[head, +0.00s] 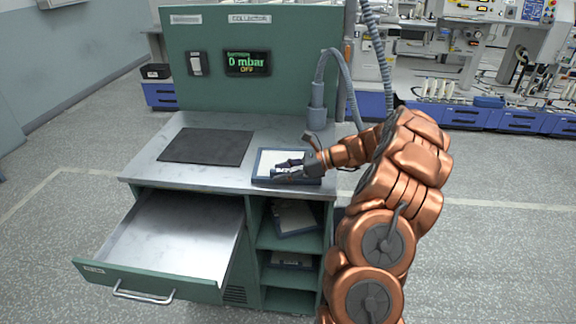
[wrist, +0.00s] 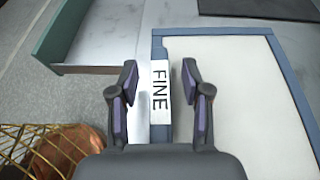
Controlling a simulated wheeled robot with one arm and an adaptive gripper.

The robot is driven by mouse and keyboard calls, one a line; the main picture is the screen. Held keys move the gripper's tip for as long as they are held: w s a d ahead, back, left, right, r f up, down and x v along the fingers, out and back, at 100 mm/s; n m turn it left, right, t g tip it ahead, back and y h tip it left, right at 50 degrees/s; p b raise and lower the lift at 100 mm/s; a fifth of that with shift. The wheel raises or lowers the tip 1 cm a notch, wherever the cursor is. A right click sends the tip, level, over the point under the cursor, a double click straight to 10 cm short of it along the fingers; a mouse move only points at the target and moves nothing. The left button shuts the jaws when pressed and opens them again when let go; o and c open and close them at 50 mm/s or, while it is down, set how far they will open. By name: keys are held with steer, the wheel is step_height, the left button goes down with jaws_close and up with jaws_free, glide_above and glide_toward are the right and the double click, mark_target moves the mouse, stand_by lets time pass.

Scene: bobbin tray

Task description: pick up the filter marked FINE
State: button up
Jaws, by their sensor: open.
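The filter marked FINE (wrist: 242,88) is a flat white panel in a blue frame, with a white FINE label (wrist: 160,92) on its near edge strip. In the head view the filter (head: 266,161) lies on the right part of the metal bench top, partly hidden by my gripper. My gripper (head: 284,168) is over that filter. In the wrist view my gripper (wrist: 160,95) is open, with one finger on each side of the FINE label. I cannot tell whether the fingers touch the frame.
A dark mat (head: 206,147) lies on the bench top (head: 150,165). An open, empty drawer (head: 172,235) sticks out below at left. More framed panels (head: 292,217) sit in the shelves at right. A grey hose nozzle (head: 317,108) stands behind my gripper. The display reads 0 mbar OFF (head: 247,63).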

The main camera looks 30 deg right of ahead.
jaws_close()
stand_by(0.3)
steer(key=shift+r, duration=0.1)
stand_by(0.4)
